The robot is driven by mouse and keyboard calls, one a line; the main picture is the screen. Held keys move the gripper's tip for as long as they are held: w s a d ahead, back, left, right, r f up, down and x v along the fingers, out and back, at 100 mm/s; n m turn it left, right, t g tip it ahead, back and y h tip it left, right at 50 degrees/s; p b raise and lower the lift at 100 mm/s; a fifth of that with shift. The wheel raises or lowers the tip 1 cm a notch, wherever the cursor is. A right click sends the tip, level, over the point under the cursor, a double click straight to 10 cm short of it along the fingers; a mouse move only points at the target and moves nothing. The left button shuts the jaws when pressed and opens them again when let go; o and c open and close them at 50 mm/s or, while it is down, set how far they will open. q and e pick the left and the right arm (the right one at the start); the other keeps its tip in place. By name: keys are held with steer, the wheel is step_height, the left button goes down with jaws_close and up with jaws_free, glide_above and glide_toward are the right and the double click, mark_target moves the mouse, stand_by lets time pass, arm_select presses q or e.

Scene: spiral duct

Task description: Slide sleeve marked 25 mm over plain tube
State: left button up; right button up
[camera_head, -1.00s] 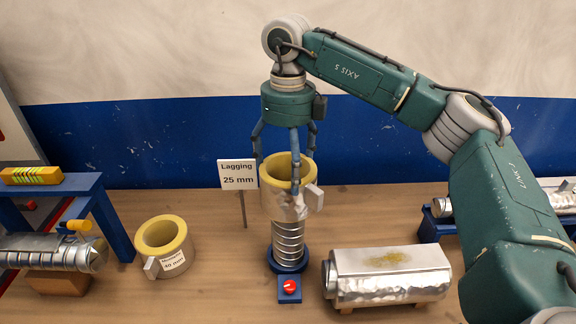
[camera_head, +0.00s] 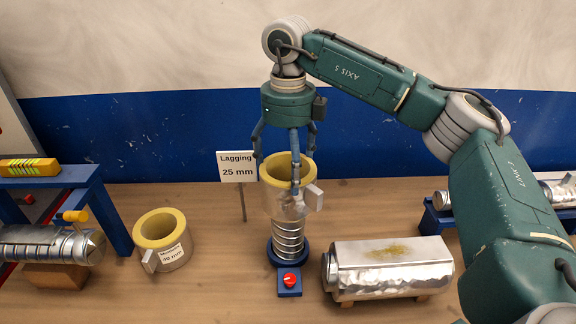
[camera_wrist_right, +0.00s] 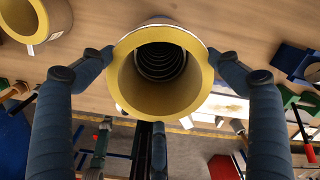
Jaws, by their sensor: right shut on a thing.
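The sleeve (camera_head: 270,198), a foil-covered ring with a thick yellow lining and a pale tab, is upright in my right gripper (camera_head: 281,175). The fingers are shut on its upper wall, and in the right wrist view the gripper (camera_wrist_right: 162,55) grips the yellow ring (camera_wrist_right: 122,85) from both sides. The bare ribbed metal tube (camera_head: 289,238) stands below, in line with the sleeve. Its ribs show through the bore in the right wrist view (camera_wrist_right: 160,62). The sleeve hides the tube's top, so how far they overlap cannot be told. My left gripper is out of view.
A "Lagging 25 mm" sign (camera_head: 237,167) stands just left of the sleeve. A foil-wrapped duct (camera_head: 390,265) lies right, and a red knob (camera_head: 289,280) sits in front of the tube's blue base (camera_head: 273,252).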

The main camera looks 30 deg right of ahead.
step_height(320, 180, down, 16)
steer(key=b, duration=1)
steer(key=shift+f+b, duration=0.15)
steer(key=shift+b, duration=0.25)
stand_by(4.4)
steer(key=o, duration=1.4)
step_height(320, 180, up, 12)
